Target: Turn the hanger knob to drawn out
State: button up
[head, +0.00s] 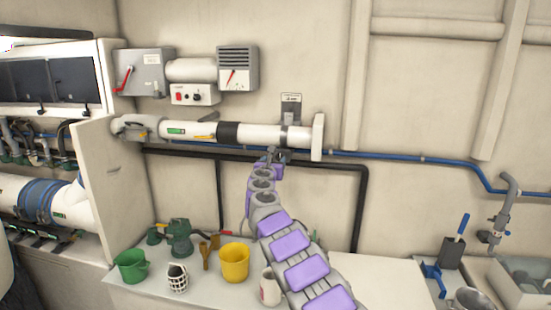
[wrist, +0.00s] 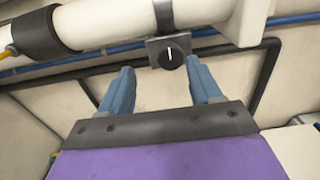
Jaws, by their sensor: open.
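The hanger knob (wrist: 170,57) is a round black knob with a white pointer line, on a small grey plate (wrist: 153,54) under the white pipe. In the wrist view its line points nearly straight up. My gripper (wrist: 165,78) is open, with its two blue fingers apart below the knob. The knob shows between and beyond the fingertips, nearer the right one, and nothing is held. In the head view my gripper (head: 276,155) is at the pipe's right part and hides most of the knob.
The white pipe (head: 190,130) runs along the wall to an upright white panel (head: 318,137). A blue hose (head: 400,160) and a black pipe frame (head: 364,200) pass below. A yellow bucket (head: 235,263), green bucket (head: 131,266) and white mug (head: 270,288) stand on the counter underneath.

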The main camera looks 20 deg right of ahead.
aim_at(280, 157)
jog(key=shift+p+x, duration=1.35)
jog(key=shift+x, duration=0.85)
jog(key=shift+d+f, duration=0.3)
jog(key=shift+d, duration=1)
jog(key=shift+a+r, duration=0.1)
jog(key=shift+a, duration=0.6)
jog(key=c, duration=0.5)
jog(key=shift+d, duration=0.2)
jog(key=c, duration=0.5)
